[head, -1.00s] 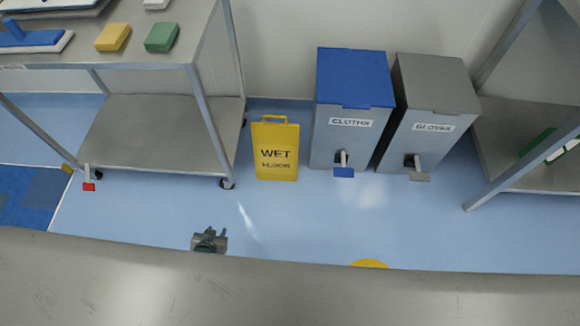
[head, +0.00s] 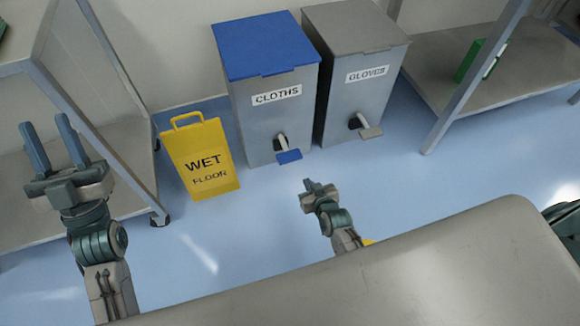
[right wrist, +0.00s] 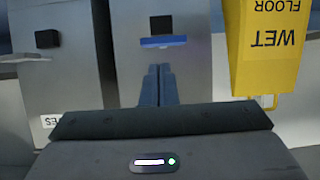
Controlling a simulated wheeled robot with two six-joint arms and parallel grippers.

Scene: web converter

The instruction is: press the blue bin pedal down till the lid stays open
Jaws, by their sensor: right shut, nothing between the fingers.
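The blue-lidded bin labelled CLOTHS (head: 250,122) stands upright against the wall, and its blue lid (head: 265,45) is shut. Its blue pedal (head: 289,156) sticks out low at the front; it also shows in the right wrist view (right wrist: 163,42), which is upside down. My right gripper (head: 309,184) is shut and empty, in front of the pedal and apart from it in the head view. In the right wrist view its closed fingers (right wrist: 158,72) point toward the pedal. My left gripper (head: 49,135) is open and empty, raised at the left.
A grey GLOVES bin (head: 345,100) with a grey pedal (head: 370,132) stands close to the right. A yellow wet-floor sign (head: 203,150) stands left of the blue-lidded bin. Metal shelving flanks both sides. A grey surface (head: 400,270) fills the bottom foreground.

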